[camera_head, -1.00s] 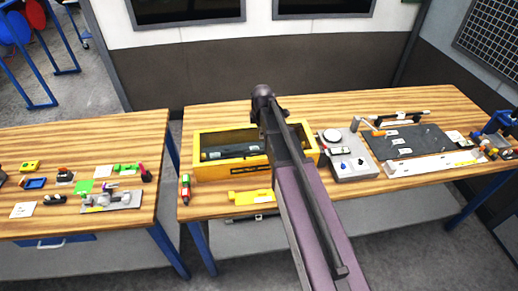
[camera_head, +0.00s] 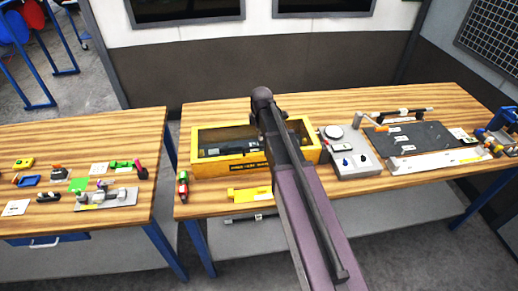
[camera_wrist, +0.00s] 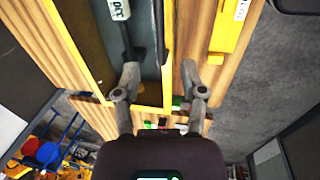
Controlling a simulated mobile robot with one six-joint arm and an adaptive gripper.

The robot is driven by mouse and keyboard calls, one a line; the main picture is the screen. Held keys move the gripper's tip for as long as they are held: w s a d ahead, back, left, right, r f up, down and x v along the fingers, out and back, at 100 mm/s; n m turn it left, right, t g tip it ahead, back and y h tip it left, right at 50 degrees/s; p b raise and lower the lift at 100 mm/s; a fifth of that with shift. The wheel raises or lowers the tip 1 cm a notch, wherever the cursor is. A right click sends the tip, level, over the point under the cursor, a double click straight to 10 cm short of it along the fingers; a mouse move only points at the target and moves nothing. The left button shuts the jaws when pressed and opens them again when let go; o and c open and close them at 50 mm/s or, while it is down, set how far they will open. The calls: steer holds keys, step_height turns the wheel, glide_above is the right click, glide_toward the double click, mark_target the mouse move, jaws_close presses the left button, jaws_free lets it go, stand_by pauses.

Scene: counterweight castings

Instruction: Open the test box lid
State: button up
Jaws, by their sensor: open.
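The test box (camera_head: 225,170) is yellow with a dark top or inside, and stands on the middle bench. A dark grey labelled object (camera_head: 230,150) shows within its frame. I cannot tell whether a clear lid covers it. My arm crosses the box's right part and hides my gripper in the head view. In the wrist view, my gripper (camera_wrist: 160,72) is open and empty. One finger appears over the dark area of the box, the other over the wood in front. The box's yellow front edge (camera_wrist: 167,50) runs between them; contact is unclear.
A yellow piece (camera_head: 250,194) lies in front of the box, and a red-green item (camera_head: 182,186) stands at its left. A grey control unit (camera_head: 350,152) and a dark mat (camera_head: 425,138) are to the right. A second bench with small parts is at the left.

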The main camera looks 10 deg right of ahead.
mark_target(259, 147)
steer(key=shift+w+f+b, duration=0.3)
steer(key=shift+f+b, duration=1.05)
steer(key=shift+f, duration=0.1)
steer(key=shift+w+f+b, duration=0.3)
steer(key=shift+f+b, duration=1.1)
steer(key=shift+f, duration=0.1)
steer(key=shift+w+f+b, duration=0.3)
steer(key=shift+f+b, duration=1.05)
steer(key=shift+f, duration=0.1)
steer(key=shift+c, duration=0.2)
jaws_close()
